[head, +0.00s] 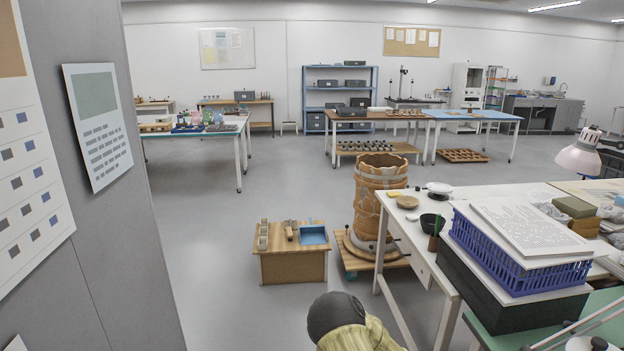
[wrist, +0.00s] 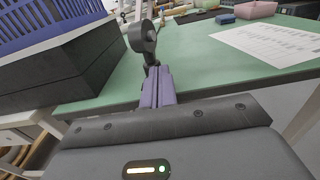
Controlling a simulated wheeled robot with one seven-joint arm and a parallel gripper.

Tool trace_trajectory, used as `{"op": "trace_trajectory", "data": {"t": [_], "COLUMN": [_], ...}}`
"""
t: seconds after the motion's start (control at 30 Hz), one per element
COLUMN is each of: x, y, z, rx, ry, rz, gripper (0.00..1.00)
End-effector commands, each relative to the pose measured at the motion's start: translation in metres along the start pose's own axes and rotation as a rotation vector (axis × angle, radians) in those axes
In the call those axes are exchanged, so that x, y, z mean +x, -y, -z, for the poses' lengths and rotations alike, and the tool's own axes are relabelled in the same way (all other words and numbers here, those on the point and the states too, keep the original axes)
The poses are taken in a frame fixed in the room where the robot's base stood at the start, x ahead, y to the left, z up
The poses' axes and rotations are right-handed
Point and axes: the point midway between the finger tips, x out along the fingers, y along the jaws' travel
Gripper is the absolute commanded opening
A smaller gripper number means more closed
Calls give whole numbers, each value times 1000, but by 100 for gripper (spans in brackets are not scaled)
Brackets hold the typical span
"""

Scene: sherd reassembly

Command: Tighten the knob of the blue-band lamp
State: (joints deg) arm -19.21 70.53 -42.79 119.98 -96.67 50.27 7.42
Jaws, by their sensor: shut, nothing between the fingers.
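My gripper (wrist: 158,72) shows in the wrist view, its purple fingers shut together with nothing between them. The fingers point over the near edge of a green-topped table (wrist: 205,72). Just beyond the fingertips stands a dark grey piece with a round, ring-like head (wrist: 143,38); I cannot tell whether it is part of a lamp or whether the fingers touch it. In the head view a lamp with a pale shade (head: 578,157) stands at the far right. My gripper does not show in the head view.
A blue basket (head: 520,268) sits on a black box (head: 500,300) at the right; both also show left of my fingers in the wrist view. A paper sheet (wrist: 268,42) and pink box (wrist: 255,9) lie on the green table. Open floor (head: 220,240) lies at centre left.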

Motion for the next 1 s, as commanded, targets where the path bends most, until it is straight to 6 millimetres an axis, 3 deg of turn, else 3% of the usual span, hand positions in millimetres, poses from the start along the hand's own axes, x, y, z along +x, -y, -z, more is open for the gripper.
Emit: {"op": "trace_trajectory", "data": {"t": [0.43, 1.0], "x": [-3, -56], "y": [0, 0], "z": [-4, -4], "rx": [2, 1], "ry": [4, 5], "rz": [-1, -2], "gripper": [0, 0]}}
